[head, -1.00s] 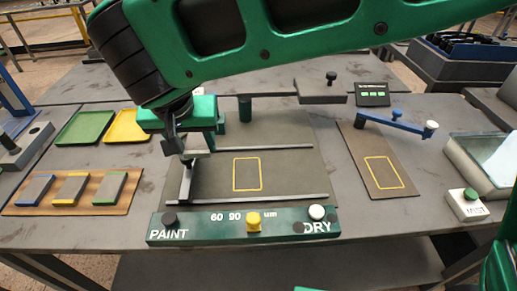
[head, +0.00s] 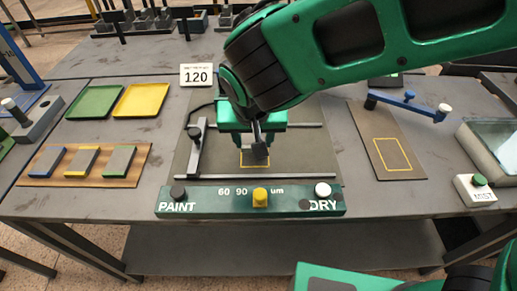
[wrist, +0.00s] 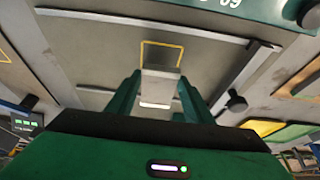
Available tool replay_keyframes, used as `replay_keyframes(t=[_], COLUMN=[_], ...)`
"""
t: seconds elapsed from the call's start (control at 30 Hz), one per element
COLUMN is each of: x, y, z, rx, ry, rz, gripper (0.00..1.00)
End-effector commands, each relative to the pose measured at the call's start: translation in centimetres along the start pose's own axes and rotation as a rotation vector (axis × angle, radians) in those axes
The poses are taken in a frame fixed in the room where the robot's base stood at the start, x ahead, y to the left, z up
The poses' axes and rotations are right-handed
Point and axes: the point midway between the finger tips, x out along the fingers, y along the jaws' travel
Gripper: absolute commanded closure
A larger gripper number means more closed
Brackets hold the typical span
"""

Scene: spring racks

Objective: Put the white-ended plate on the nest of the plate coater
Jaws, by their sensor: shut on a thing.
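My gripper (head: 258,148) is over the plate coater (head: 305,160), above its yellow-outlined nest (head: 255,167). In the wrist view my gripper (wrist: 158,98) is shut on a grey plate (wrist: 160,84) with a white end (wrist: 155,104). The plate's far end overlaps the near part of the nest outline (wrist: 162,43) in that view. I cannot tell whether the plate touches the nest. My gripper and arm hide most of the plate and the back of the nest in the head view.
The coater's crossbar (head: 195,148) stands at the left of the bed, between two rails. The control strip (head: 290,203) runs along the front. A wooden board (head: 135,172) holds blue-, yellow- and green-ended plates. A second outlined mat (head: 375,135) lies right, with a blue lever (head: 407,106).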

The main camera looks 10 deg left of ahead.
Motion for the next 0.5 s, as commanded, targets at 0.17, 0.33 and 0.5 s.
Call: replay_keyframes(t=[0.17,0.33,0.5], x=[0.5,2.3,3.8], y=[0.3,0.3,0.3], z=[0.3,1.1,1.6], rx=[0.001,0.0,0.001], ry=[0.002,-0.001,0.002], rz=[-0.002,0.001,0.0], gripper=[0.8,0.8,0.8])
